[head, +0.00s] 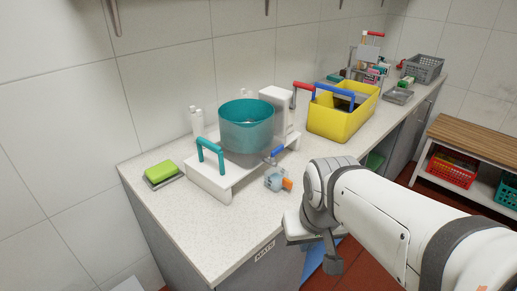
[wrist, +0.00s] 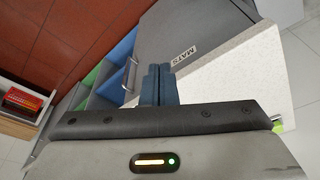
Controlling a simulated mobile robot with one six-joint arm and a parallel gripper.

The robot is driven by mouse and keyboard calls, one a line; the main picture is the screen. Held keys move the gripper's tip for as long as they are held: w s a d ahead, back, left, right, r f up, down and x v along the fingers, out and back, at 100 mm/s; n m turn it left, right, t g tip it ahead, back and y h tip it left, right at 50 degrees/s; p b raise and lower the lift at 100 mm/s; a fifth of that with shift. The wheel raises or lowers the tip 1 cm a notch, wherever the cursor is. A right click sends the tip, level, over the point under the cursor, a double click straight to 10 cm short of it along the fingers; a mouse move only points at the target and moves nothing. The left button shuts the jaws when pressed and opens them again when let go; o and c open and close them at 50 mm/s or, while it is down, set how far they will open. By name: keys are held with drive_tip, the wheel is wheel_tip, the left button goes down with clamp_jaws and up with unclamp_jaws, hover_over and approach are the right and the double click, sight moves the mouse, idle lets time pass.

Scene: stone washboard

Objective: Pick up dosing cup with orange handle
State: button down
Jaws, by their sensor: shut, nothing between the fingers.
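The dosing cup (head: 274,179), pale blue with an orange handle (head: 288,184), is on the speckled counter near its front edge, in front of the white stand. In the head view my gripper (head: 333,266) hangs beyond the counter's front edge, to the right of the cup and lower in the picture. In the wrist view the two dark fingers (wrist: 158,68) are together, with nothing between them. The cup does not show in the wrist view.
A teal pot (head: 247,128) sits on the white stand (head: 213,182). A green sponge (head: 161,171) lies at the left. A yellow caddy (head: 343,121) stands farther right. The counter (head: 215,229) is clear at the front left. A wooden bench (head: 480,143) is at the right.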

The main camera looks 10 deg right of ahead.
sight(284, 178)
drive_tip(key=c, duration=2.2)
unclamp_jaws()
